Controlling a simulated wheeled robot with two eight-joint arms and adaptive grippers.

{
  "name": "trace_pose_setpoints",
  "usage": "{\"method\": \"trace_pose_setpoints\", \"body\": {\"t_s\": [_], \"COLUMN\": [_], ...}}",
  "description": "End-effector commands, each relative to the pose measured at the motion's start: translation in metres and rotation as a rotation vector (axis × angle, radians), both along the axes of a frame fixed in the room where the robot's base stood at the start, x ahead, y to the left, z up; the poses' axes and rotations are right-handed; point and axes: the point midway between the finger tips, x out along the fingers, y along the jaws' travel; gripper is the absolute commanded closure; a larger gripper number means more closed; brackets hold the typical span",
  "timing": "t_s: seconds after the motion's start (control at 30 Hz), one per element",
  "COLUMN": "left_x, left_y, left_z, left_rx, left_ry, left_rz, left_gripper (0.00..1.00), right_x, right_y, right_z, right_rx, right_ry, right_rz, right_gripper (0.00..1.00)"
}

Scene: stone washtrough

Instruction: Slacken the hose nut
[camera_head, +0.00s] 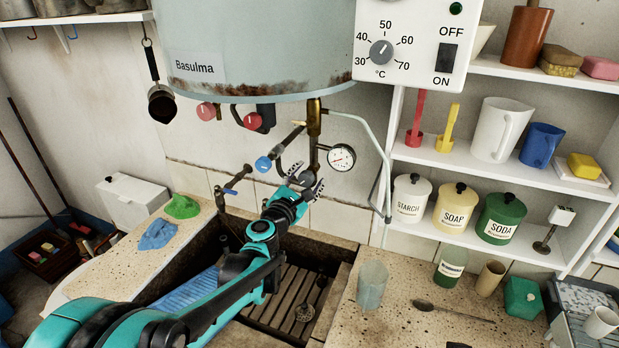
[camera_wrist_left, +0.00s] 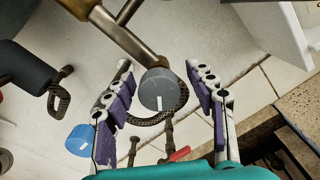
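My left gripper (camera_head: 306,178) is open under the brass pipe (camera_head: 314,118) below the boiler. In the left wrist view its two purple-padded fingers (camera_wrist_left: 159,72) stand either side of a round dark-grey nut-like cap with a white mark (camera_wrist_left: 158,90), with gaps on both sides. This cap sits at the pipe's end, with a braided hose (camera_wrist_left: 147,121) curving behind it; I take it for the hose nut. My right gripper is not in view.
A blue tap knob (camera_head: 263,163) is just left of the gripper and a dial gauge (camera_head: 341,157) just right. The boiler (camera_head: 260,45) hangs above. The stone trough with a slatted rack (camera_head: 290,290) lies below. A glass (camera_head: 372,284) stands on the right ledge.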

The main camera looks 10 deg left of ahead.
Motion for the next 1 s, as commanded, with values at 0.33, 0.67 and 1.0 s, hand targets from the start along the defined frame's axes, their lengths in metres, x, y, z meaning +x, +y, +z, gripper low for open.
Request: {"method": "trace_pose_setpoints", "body": {"t_s": [0.33, 0.67, 1.0], "left_x": [-0.007, -0.071, -0.114], "left_y": [0.002, 0.014, 0.021], "left_z": [-0.001, 0.000, 0.000], "left_rx": [0.001, 0.002, 0.002], "left_ry": [0.000, 0.000, 0.002], "left_rz": [0.002, 0.003, 0.000], "left_gripper": [0.44, 0.44, 0.44], "right_x": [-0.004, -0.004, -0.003], "right_y": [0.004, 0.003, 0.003], "right_z": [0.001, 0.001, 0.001], "right_rx": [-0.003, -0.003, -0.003], "right_ry": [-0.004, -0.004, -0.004], "right_rz": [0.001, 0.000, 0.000], "right_gripper": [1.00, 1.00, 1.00]}}
